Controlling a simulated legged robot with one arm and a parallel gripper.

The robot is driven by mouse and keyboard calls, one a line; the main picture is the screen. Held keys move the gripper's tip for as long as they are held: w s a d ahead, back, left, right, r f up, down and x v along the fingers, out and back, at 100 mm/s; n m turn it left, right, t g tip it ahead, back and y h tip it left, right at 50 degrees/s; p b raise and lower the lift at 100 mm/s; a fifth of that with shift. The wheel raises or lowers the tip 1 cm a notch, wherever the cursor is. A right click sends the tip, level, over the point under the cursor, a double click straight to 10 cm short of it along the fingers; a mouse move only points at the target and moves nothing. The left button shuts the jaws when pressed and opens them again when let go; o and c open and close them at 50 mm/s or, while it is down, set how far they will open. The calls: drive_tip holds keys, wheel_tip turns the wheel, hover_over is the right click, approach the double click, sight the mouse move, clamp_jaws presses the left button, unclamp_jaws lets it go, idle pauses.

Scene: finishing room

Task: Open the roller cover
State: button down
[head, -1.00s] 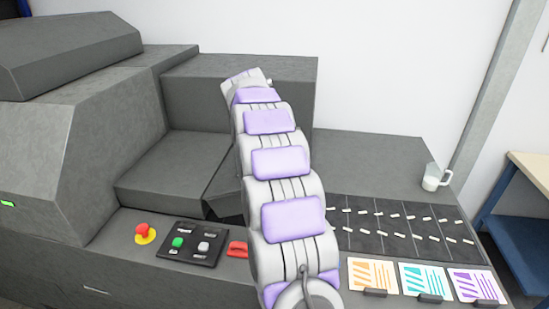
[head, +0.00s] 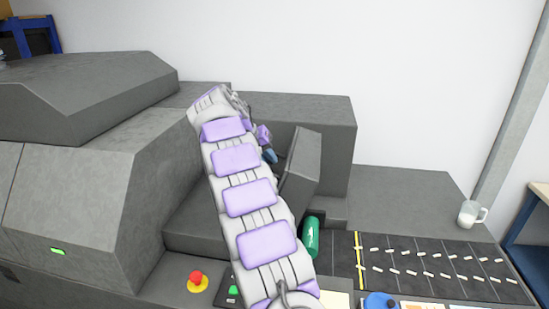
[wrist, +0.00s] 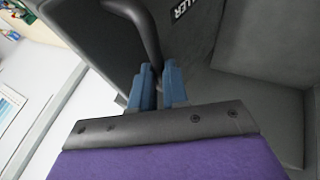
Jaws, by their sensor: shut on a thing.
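The roller cover (head: 302,170) is a dark grey panel on the machine, standing steeply tilted to the right of my arm in the head view. My gripper (head: 269,155) is at its upper left side, partly hidden by my arm. In the wrist view, the blue fingers of my gripper (wrist: 158,88) are closed on the dark curved handle (wrist: 147,30) of the cover. White lettering ending in "LLER" shows on a dark label (wrist: 180,10) near the handle. The cover's hinge and much of its left face are hidden in the head view.
A green cylinder (head: 312,237) lies by the cover's lower edge. A red stop button (head: 197,280) sits at the front. A blue round object (head: 381,301) is at the bottom edge.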

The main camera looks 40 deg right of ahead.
drive_tip(key=shift+w+a+f, duration=0.4)
drive_tip(key=shift+w+a, duration=0.2)
drive_tip(key=shift+a, duration=0.05)
drive_tip(key=shift+w+a+f, duration=0.35)
drive_tip(key=shift+w+a, duration=0.2)
drive_tip(key=shift+a, duration=0.1)
drive_tip(key=shift+d, duration=0.1)
drive_tip(key=c, duration=1.5)
unclamp_jaws()
drive_tip(key=o, duration=0.4)
drive_tip(key=shift+w+d, duration=0.1)
drive_tip(key=shift+w, duration=0.2)
drive_tip(key=shift+c, duration=0.2)
drive_tip(key=shift+s+d+r+p, duration=0.2)
drive_tip(key=shift+r+p, duration=0.05)
drive_tip(key=shift+p, duration=0.05)
drive_tip(key=shift+w+p+v, duration=0.15)
drive_tip(key=shift+p+v, duration=2.5)
drive_tip(key=shift+v, duration=1.65)
drive_tip(key=shift+w+p+v, duration=0.15)
drive_tip(key=shift+p+v, duration=2.5)
drive_tip(key=shift+v, duration=1.65)
